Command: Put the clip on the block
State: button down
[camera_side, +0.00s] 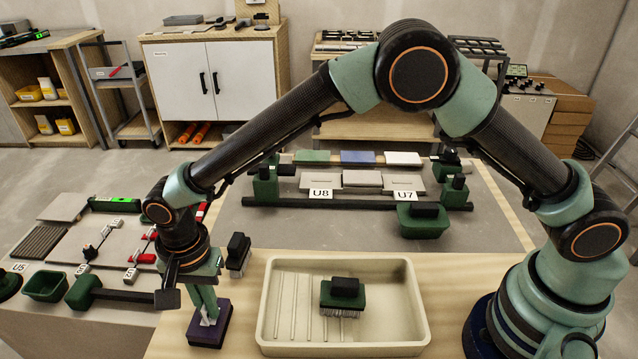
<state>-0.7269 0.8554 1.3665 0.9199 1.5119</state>
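A dark purple block (208,335) stands at the left edge of the bench, left of the beige tray. My gripper (208,309) points down directly over the block, with its green fingers close together. A small pale grey clip (207,320) is between the fingertips, low against the top of the block. The fingers look shut on the clip. They hide part of it, and I cannot tell whether it rests fully on the block.
The beige tray (421,319) right of the block holds a green-and-black brush (343,295) and several thin rods. A green-handled tool (86,291) and a green bin (45,286) lie to the left.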

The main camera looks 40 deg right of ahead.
jog(key=c, duration=1)
grip_release()
jog(key=shift+c, duration=0.2)
notch_tip(320, 180, up, 12)
jog(key=w+d+r+n+t, duration=0.1)
jog(key=w+d+r+n, duration=0.1)
jog(key=d+r, duration=0.55)
jog(key=s+d+r+n+t, duration=0.1)
jog(key=s+d, duration=0.4)
jog(key=d, duration=0.8)
jog(key=s+d+n+t, duration=0.3)
jog(key=s+d+n, duration=0.3)
jog(key=d, duration=0.7)
jog(key=shift+r+t, duration=0.3)
jog(key=shift+r, duration=0.05)
